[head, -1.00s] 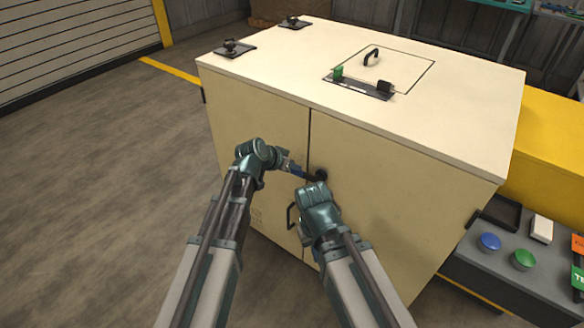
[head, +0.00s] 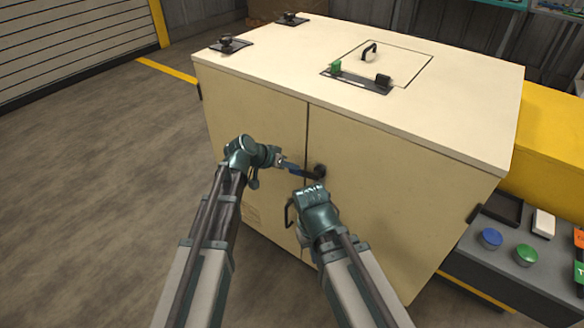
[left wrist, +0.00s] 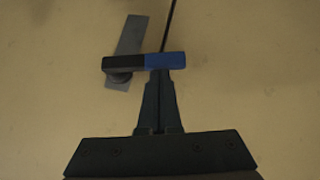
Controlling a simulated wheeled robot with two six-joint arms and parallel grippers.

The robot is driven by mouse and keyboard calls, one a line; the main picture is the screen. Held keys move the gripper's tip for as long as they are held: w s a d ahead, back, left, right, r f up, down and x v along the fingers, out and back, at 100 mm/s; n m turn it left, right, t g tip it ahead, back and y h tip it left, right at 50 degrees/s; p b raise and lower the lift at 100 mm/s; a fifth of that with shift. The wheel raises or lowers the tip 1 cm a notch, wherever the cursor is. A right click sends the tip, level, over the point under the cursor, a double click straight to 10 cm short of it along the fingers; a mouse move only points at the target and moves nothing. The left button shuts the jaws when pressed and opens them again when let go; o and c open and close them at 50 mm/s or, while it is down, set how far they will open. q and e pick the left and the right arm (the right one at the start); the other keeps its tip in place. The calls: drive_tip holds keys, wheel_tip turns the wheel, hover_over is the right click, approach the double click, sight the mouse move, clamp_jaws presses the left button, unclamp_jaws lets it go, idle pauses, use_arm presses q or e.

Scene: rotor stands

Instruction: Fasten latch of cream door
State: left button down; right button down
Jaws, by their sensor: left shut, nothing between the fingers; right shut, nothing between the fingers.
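The cream door (head: 400,200) is the right one of two on the front of a cream cabinet, meeting the left door (head: 255,105) at a vertical seam. The latch (head: 315,172) has a dark pivot end on the right door and a blue end reaching left across the seam. In the left wrist view the black-and-blue latch bar (left wrist: 150,62) lies level across the seam. My left gripper (left wrist: 162,76) is shut and empty, its tips at the blue part; contact is unclear. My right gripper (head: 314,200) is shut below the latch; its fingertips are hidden.
A black door handle (head: 289,212) is left of my right gripper. The cabinet top (head: 300,55) carries a hatch and black fittings. A grey panel (head: 480,262) with blue and green buttons stands at right. The floor at left is clear.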

use_arm(q)
wheel_tip(320, 180, down, 9)
drive_tip(key=s+d+n+g+h+b, duration=0.2)
drive_tip(key=n+h+b, duration=0.5)
drive_tip(key=b, duration=1.4)
drive_tip(key=g+h, duration=0.1)
drive_tip(key=h, duration=0.1)
drive_tip(key=shift+d+r+h+b, duration=0.15)
drive_tip(key=shift+d+h+b, duration=0.2)
drive_tip(key=shift+h, duration=0.05)
drive_tip(key=shift+s+d, duration=0.1)
drive_tip(key=shift+d, duration=0.05)
